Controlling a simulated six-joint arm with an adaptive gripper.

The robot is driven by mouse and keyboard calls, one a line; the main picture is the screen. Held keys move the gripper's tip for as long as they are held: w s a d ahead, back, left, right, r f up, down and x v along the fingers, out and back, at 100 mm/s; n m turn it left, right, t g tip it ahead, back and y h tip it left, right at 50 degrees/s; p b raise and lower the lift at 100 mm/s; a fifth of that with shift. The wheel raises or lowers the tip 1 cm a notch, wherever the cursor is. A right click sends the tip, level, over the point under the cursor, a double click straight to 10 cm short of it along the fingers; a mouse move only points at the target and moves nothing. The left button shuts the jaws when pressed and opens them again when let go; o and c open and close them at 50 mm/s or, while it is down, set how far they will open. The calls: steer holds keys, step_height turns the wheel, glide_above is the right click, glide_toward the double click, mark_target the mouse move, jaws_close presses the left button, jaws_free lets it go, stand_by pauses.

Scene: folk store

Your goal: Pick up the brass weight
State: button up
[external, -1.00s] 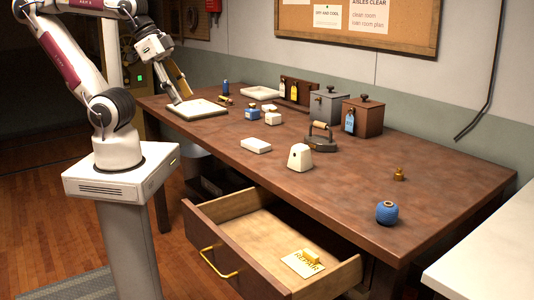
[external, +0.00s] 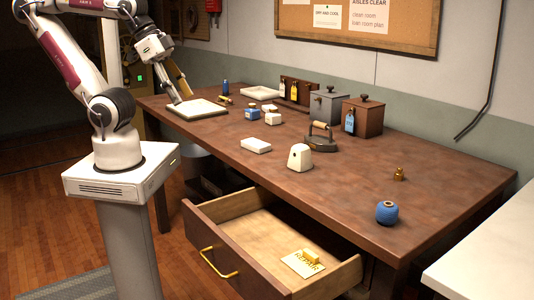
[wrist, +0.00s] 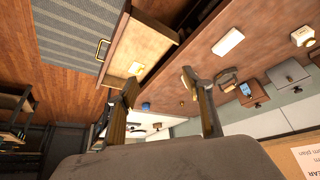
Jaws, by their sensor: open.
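The brass weight (external: 399,174) is small and knobbed and stands upright on the right part of the brown table, behind a blue ball of twine (external: 387,212). In the wrist view the brass weight (wrist: 181,103) is tiny, between my two fingers and near the blue ball (wrist: 146,106). My gripper (external: 181,94) is at the far left end of the table, above or beside a pale flat tray (external: 196,109), far from the weight. In the wrist view my gripper (wrist: 159,80) has its fingers wide apart with nothing between the tips.
An open drawer (external: 225,207) juts from the table front, with a card and a small yellow block (external: 310,255) inside. A flat iron (external: 320,137), a white shaker-like block (external: 300,157) and boxes (external: 362,116) stand mid-table. The table around the weight is mostly clear.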

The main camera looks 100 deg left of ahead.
steer(key=shift+c, duration=0.9)
steer(key=w+t, duration=0.4)
steer(key=w, duration=2.9)
steer(key=w+a+f+t, duration=0.1)
steer(key=w+f, duration=0.5)
steer(key=w, duration=0.1)
steer(key=w+a+f+n+t+y, duration=0.1)
steer(key=w+a+f, duration=0.1)
steer(key=w+f, duration=0.4)
steer(key=w+a+f+t, duration=0.1)
steer(key=w+a+f, duration=0.1)
steer(key=w+f, duration=0.4)
steer(key=shift+w+a+f+n+t+y, duration=0.1)
steer(key=shift+w+f+n+t+y, duration=0.1)
steer(key=shift+w, duration=0.35)
steer(key=shift+w+f+n+t+y, duration=0.1)
steer(key=shift+w+t+y, duration=0.1)
steer(key=shift+w, duration=0.3)
